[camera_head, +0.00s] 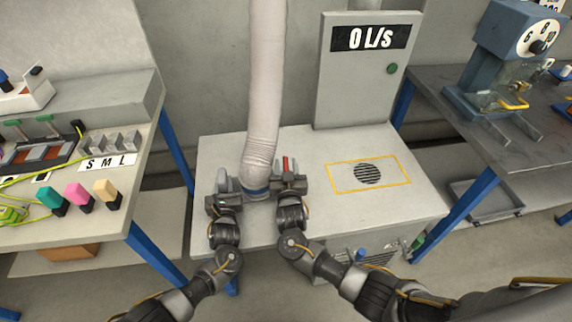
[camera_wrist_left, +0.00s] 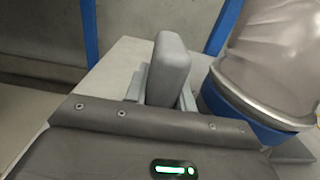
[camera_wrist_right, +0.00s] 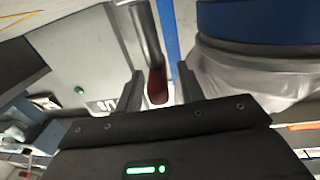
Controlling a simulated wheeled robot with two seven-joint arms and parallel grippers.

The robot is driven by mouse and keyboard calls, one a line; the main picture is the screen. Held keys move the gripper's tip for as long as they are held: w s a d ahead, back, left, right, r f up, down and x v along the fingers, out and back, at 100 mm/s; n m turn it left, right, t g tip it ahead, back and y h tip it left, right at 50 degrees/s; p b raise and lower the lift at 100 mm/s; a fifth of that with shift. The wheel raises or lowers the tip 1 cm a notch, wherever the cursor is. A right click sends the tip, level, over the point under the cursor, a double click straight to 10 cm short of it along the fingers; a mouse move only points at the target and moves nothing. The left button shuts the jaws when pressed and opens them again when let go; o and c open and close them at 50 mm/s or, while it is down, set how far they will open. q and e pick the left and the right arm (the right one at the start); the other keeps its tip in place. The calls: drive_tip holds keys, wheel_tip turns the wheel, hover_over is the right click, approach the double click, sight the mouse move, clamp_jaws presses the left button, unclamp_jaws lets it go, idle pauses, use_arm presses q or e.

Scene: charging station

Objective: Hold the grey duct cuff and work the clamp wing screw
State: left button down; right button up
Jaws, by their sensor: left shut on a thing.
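The pale duct (camera_head: 262,110) hangs down to a blue band (camera_head: 257,190) at its lower end. My left gripper (camera_head: 222,186) is to the left of the band. It is shut on an upright grey block (camera_wrist_left: 170,70), seemingly a grip of the grey duct cuff. My right gripper (camera_head: 287,178) is to the right of the band. A dark lever with a red end (camera_wrist_right: 157,85), possibly the clamp wing screw, stands between its fingers, with gaps showing on both sides. The red part also shows in the head view (camera_head: 286,164). The clamp itself is largely hidden.
The duct ends on a pale bench (camera_head: 310,150) with a yellow-framed grille (camera_head: 368,174). Behind it a grey cabinet (camera_head: 352,90) reads "0 L/s". A left table (camera_head: 140,150) holds coloured blocks; a right table (camera_head: 430,85) carries a blue machine (camera_head: 500,60).

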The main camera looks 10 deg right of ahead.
drive_tip(key=shift+w, duration=0.35)
drive_tip(key=shift+c, duration=0.5)
clamp_jaws()
drive_tip(key=shift+m+h, duration=0.8)
drive_tip(key=shift+h, duration=0.4)
drive_tip(key=shift+d, duration=0.1)
drive_tip(key=shift+o, duration=0.5)
unclamp_jaws()
drive_tip(key=v, duration=1.2)
drive_tip(key=shift+r, duration=0.2)
